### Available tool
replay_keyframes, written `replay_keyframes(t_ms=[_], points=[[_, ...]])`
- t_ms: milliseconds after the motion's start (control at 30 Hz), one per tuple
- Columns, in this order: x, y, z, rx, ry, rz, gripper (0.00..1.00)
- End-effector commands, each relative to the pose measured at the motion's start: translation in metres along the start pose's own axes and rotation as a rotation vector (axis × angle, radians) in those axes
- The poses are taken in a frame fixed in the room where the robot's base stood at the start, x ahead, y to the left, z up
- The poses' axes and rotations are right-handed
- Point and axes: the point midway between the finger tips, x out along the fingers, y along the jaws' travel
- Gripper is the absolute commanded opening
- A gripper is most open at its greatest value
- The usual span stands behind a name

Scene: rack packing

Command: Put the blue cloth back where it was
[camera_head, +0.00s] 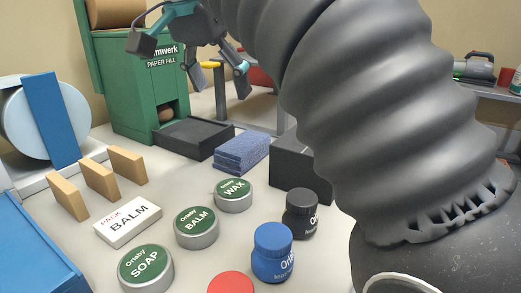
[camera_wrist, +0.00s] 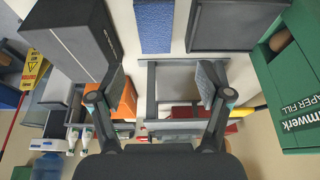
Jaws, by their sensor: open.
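The blue cloth (camera_head: 241,152) is a folded, layered stack. It lies on the pale tabletop between a flat black tray (camera_head: 195,138) and a dark grey box (camera_head: 300,168). In the wrist view the cloth (camera_wrist: 154,25) shows at the top, between the box (camera_wrist: 72,38) and the tray (camera_wrist: 235,24). My gripper (camera_wrist: 160,80) is open with nothing between its fingers. In the head view my gripper (camera_head: 190,58) hangs high at the back, above and behind the cloth, and does not touch it.
A green paper-fill machine (camera_head: 145,90) stands behind the tray. Round SOAP (camera_head: 146,269), BALM (camera_head: 197,228) and WAX (camera_head: 233,196) tins, a blue jar (camera_head: 272,252), a black jar (camera_head: 300,214), a white carton (camera_head: 128,222) and wooden dividers (camera_head: 99,181) occupy the front.

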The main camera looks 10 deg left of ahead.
Motion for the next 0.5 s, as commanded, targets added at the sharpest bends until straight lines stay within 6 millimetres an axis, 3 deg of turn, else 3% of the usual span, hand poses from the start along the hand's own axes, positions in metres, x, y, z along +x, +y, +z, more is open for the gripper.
replay_keyframes(t_ms=[500], points=[[0.077,0.008,-0.008,0.023,0.013,0.012,0.77]])
